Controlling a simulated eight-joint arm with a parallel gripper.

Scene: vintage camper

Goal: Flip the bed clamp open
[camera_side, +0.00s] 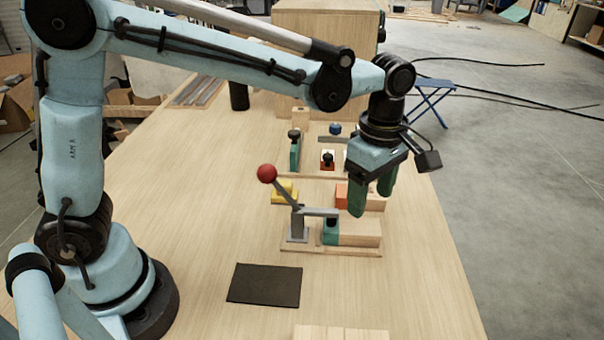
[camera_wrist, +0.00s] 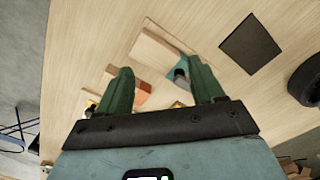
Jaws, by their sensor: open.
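A grey toggle clamp (camera_side: 298,226) stands on the bench in the side view. Its lever slants up to the left and ends in a red ball (camera_side: 267,173). Its flat arm lies level to the right, with a dark tip down at the teal end of a wooden block (camera_side: 358,232). The block also shows in the wrist view (camera_wrist: 152,52), with a dark tip beside its teal end. My gripper (camera_side: 371,205) is open and empty, to the right of the clamp and above the block. Its two green fingers (camera_wrist: 160,64) point down. The red ball is not visible in the wrist view.
An orange block (camera_side: 341,194) and a yellow piece (camera_side: 285,192) sit behind the clamp. Farther back are a black knob (camera_side: 295,134) and a blue knob (camera_side: 335,129). A dark mat (camera_side: 264,285) lies in front. The bench left of the clamp is clear.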

